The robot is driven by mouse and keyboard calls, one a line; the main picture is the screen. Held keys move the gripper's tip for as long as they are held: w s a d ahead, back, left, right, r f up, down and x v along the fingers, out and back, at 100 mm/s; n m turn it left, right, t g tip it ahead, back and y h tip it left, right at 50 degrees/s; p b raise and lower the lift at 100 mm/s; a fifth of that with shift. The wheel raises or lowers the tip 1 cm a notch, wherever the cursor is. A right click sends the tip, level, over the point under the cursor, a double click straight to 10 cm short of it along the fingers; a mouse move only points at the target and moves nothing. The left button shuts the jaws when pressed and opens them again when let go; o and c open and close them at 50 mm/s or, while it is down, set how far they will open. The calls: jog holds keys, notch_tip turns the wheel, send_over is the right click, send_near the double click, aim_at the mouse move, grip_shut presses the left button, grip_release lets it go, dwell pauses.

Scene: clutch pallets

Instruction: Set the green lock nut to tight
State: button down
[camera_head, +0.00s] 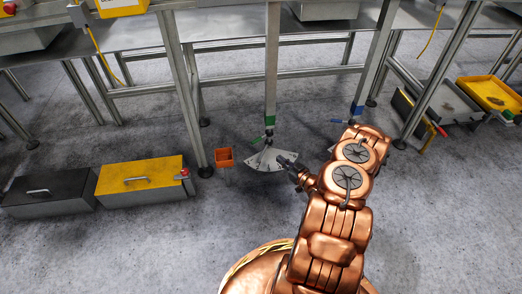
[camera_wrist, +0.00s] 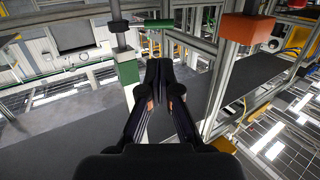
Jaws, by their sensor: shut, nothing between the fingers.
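A green collar (camera_head: 270,120) is on the lower part of a metal table leg. Just below it is a dark hub with a short green-handled lever (camera_head: 257,139) pointing left, which I take to be the green lock nut. A pale fan-shaped plate with dark marks (camera_head: 258,163) lies beneath it. My gripper (camera_head: 281,158) is over the right part of the plate, near the nut. In the wrist view, my gripper (camera_wrist: 158,66) is shut and empty. The green handle (camera_wrist: 158,22) shows beyond the fingertips, apart from them; the green collar (camera_wrist: 128,72) is left of them. The marks are too small to read.
A leg with a blue collar (camera_head: 356,110) stands close to my arm on the right. A yellow-lidded box (camera_head: 140,175) and a dark box (camera_head: 46,190) lie at left. The front left floor is clear.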

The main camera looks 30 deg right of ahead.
aim_at(257, 141)
jog(key=shift+s+a+f, duration=0.1)
jog(key=shift+s+f, duration=0.2)
jog(key=shift+s, duration=0.05)
jog(key=w+b, duration=0.2)
jog(key=w, duration=0.2)
jog(key=w+a+b, duration=0.1)
jog(key=w+b, duration=0.1)
jog(key=w, duration=0.2)
jog(key=w+f+b, duration=0.1)
jog(key=w+b, duration=0.1)
jog(key=w, duration=0.2)
jog(key=shift+w+a+f, duration=0.1)
jog(key=shift+w+a, duration=0.2)
jog(key=shift+w, duration=0.1)
jog(key=shift+w+b, duration=0.4)
jog(key=shift+w, duration=0.1)
jog(key=shift+r+p, duration=0.2)
jog(key=shift+p, duration=0.1)
